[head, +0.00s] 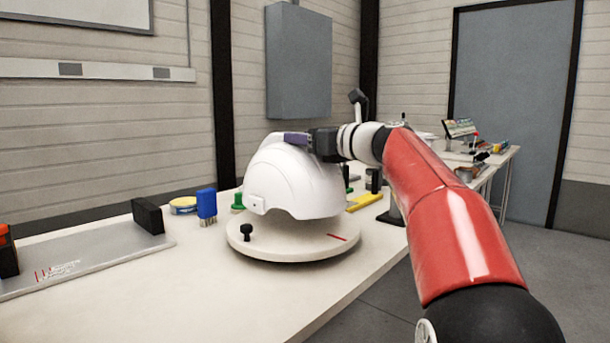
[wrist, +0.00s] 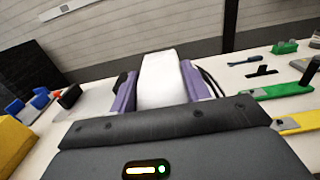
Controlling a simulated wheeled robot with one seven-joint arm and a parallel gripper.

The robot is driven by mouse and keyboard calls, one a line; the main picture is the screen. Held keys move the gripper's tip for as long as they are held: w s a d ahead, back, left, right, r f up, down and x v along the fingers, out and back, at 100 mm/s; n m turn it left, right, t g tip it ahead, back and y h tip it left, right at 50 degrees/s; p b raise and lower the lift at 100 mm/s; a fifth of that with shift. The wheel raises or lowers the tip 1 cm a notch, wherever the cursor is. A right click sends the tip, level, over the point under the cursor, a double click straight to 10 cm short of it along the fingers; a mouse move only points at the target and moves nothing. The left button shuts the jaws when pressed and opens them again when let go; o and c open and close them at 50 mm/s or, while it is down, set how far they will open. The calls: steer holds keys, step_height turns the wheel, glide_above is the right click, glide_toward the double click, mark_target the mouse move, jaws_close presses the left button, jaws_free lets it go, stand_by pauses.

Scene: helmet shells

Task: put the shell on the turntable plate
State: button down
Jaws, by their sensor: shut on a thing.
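The shell (head: 292,184) is a white helmet shell over the turntable plate in the head view. The turntable plate (head: 290,241) is a round cream disc on the bench, with a black knob (head: 246,232) and a short red mark (head: 337,237) on its top. My gripper (head: 296,139) is at the top of the shell, shut on it. In the wrist view the purple fingers stand on both sides of a white part of the shell (wrist: 162,78). The shell is roughly upright; I cannot tell whether its lower rim touches the plate.
A blue brush (head: 206,205), a yellow tin (head: 184,205) and a black block (head: 147,216) stand left of the plate. A grey panel (head: 85,268) lies at the left. A yellow tool (head: 365,202) lies right, behind the plate. The bench front is clear.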

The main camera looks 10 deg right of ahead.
steer(key=shift+f+b, duration=0.9)
steer(key=shift+f, duration=1.6)
steer(key=c, duration=0.7)
jaws_free()
steer(key=shift+f, duration=0.1)
steer(key=shift+s, duration=0.1)
steer(key=v, duration=1.2)
steer(key=shift+b, duration=0.35)
